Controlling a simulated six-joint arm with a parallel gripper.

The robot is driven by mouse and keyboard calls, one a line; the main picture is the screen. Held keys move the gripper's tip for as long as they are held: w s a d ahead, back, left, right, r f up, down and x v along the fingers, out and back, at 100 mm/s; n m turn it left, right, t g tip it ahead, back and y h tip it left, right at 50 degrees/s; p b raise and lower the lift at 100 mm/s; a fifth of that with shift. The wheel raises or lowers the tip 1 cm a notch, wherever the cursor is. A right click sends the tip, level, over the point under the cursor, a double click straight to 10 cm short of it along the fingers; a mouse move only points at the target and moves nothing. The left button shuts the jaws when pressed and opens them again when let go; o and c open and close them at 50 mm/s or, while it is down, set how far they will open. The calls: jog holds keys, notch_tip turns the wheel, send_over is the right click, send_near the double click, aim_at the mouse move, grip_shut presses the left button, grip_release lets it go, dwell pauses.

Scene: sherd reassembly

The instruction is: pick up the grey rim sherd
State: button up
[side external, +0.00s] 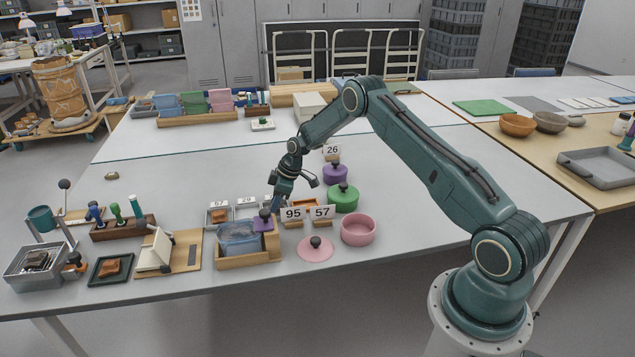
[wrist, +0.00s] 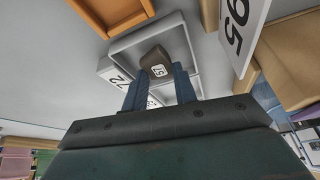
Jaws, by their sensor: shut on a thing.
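The grey rim sherd (wrist: 153,58) is a small grey-brown piece with a white number label, seen in the wrist view inside a white tray (wrist: 188,45). My gripper (wrist: 160,70) has its two blue fingers on either side of the sherd, shut on it. Whether the sherd touches the tray floor is hard to tell. In the side view my gripper (side external: 276,205) points down behind the number 95 card, and the sherd is hidden there.
The 95 card (side external: 292,214) and 57 card (side external: 322,212) stand close in front of my gripper. A wooden box with a blue tub (side external: 240,238) is at front left. A pink bowl (side external: 358,231), pink lid (side external: 315,250) and green pot (side external: 343,200) stand to the right.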

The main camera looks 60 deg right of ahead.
notch_tip(320, 180, up, 19)
dwell(0.5)
jog(key=shift+s+d, duration=0.1)
dwell(0.5)
